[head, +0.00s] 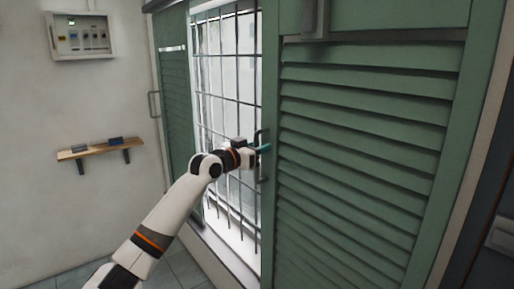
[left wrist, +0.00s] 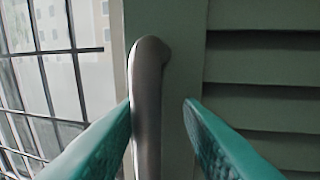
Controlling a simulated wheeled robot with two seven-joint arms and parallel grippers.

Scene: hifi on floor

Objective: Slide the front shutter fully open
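The front shutter (head: 365,150) is a green louvred panel filling the right of the head view. A grey vertical bar handle (head: 263,171) is on its left edge. My left gripper (head: 265,148) is at that handle. In the left wrist view the handle (left wrist: 148,105) stands between the teal fingers of the left gripper (left wrist: 160,104). The left finger is at the handle's left side, perhaps touching. The right finger is apart from it, with a gap. My right gripper is not in view.
A barred window (head: 226,85) shows left of the front shutter. Another green shutter panel (head: 175,110) stands at the window's left side, near a grey handle (head: 153,104). A wooden shelf (head: 100,149) and an electrical box (head: 82,36) are on the left wall.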

